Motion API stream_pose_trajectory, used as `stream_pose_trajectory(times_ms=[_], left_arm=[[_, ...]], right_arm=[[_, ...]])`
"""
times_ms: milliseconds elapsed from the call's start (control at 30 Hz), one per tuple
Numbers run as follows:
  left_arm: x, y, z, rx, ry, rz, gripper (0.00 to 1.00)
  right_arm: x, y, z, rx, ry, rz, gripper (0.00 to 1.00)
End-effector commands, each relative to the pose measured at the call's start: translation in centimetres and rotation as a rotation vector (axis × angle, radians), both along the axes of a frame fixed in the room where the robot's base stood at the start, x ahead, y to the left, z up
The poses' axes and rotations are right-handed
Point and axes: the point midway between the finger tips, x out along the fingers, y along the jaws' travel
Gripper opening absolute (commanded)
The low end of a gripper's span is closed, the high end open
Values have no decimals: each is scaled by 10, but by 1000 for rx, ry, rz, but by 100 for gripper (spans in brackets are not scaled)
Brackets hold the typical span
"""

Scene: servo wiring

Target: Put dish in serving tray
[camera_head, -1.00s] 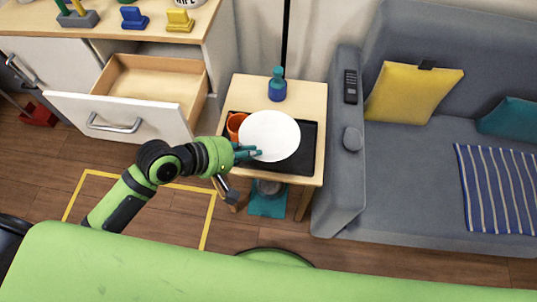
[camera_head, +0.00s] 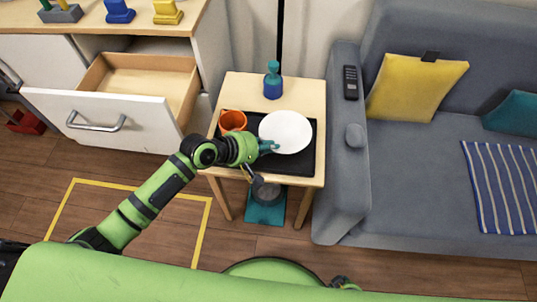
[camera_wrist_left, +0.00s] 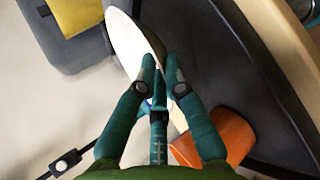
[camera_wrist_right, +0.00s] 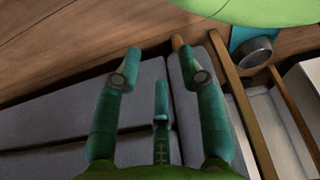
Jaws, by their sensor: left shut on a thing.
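The white round dish (camera_head: 286,131) is over the black serving tray (camera_head: 300,166) on the small wooden table. My left gripper (camera_head: 269,147) is shut on the dish's near rim. The left wrist view shows the fingers (camera_wrist_left: 163,72) pinching the dish (camera_wrist_left: 128,42), with the dark tray (camera_wrist_left: 245,60) beyond. I cannot tell whether the dish touches the tray. My right gripper (camera_wrist_right: 155,68) is open and empty in the right wrist view, away from the tray.
An orange cup (camera_head: 232,121) stands on the tray's left part, close to the dish. A blue-teal bottle (camera_head: 272,82) stands behind the tray. A grey sofa (camera_head: 345,190) is right of the table (camera_head: 245,88). An open drawer (camera_head: 135,95) juts out at left.

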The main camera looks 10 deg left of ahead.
Motion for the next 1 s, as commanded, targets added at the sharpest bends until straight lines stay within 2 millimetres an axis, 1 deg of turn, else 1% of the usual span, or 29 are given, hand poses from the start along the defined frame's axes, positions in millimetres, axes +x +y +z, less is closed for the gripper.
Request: stream_pose_trajectory(times_ms=[33,133,233,300,367,500,700,733,767,1000], left_arm=[[1,-1,-2,-2,-1,0,0],[1,-1,-12,-1,0,-1,0],[1,0,-28,0,0,1,0],[1,0,-38,0,0,0,0],[2,0,-40,0,-2,1,0],[2,0,-39,-1,-3,1,0],[1,0,-43,-1,-2,1,0],[1,0,-44,1,1,1,14],[1,0,-44,1,1,1,20],[0,0,-44,1,0,1,20]], right_arm=[[3,0,0,0,-6,0,40],[5,0,-3,1,-12,1,40],[8,1,-8,4,-23,2,40],[13,3,-9,7,-39,3,40],[19,4,-7,10,-53,5,40],[27,5,-3,12,-67,5,40],[27,6,-5,12,-68,6,40],[28,6,-4,12,-69,6,40],[27,6,-4,12,-68,6,40],[26,6,-5,12,-65,8,40]])
